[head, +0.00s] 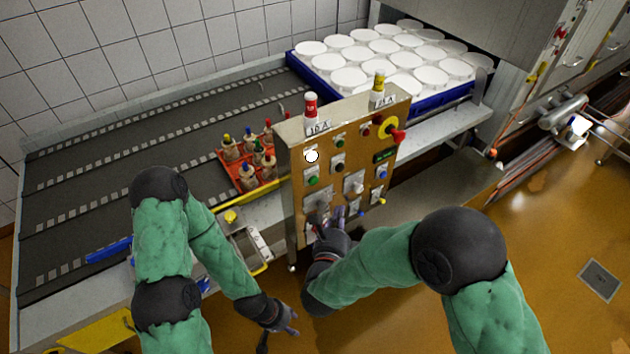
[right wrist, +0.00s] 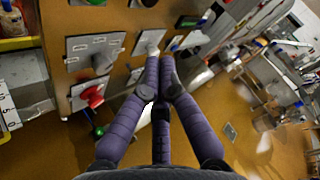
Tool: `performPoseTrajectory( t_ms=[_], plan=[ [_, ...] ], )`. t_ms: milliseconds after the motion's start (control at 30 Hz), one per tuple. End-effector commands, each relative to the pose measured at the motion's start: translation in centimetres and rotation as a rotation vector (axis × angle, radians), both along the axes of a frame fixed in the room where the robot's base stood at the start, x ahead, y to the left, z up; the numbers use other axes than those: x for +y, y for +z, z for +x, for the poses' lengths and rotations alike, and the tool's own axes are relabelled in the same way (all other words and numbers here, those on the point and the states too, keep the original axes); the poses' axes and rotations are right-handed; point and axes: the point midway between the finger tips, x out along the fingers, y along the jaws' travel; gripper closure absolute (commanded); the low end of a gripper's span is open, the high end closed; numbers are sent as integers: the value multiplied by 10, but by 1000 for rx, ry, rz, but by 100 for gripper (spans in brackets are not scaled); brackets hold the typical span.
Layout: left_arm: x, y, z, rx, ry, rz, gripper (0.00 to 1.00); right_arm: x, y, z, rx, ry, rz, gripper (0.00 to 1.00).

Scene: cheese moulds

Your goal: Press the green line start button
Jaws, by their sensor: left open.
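The brown control panel (head: 362,148) stands in the middle of the head view, with several knobs and buttons. Green buttons show at its upper middle (head: 340,142) and left side (head: 313,181); I cannot read which is line start. In the right wrist view a green button (right wrist: 98,132) shows left of the fingers, below a red one (right wrist: 92,97). My right gripper (head: 334,212) is at the panel's lower front, fingertips together and empty, near a grey switch plate (right wrist: 150,42); contact cannot be told. My left gripper (head: 280,328) is open, low and left of the panel.
Behind the panel are a grey conveyor (head: 110,165), a red crate of bottles (head: 226,156) and a blue tray (head: 320,86) of white moulds. Two capped bottles (head: 311,108) stand on the panel's top. The brown floor at right is mostly clear.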

Motion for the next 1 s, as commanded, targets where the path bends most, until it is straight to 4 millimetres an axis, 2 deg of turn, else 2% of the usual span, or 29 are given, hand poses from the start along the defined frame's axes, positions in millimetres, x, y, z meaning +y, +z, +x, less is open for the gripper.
performPoseTrajectory(
  t_ms=[267, 700, 1000],
  plan=[
    [0, 1, 0, 0, 0, 0, 54, 5, 0, 7, 0, 0, -1, 100],
    [0, 7, 0, 0, 0, 0, 54, 36, 0, 50, 1, 1, -2, 100],
    [0, -8, 0, 0, 0, 0, 54, 50, -2, 69, 2, 0, -2, 100]
  ],
)
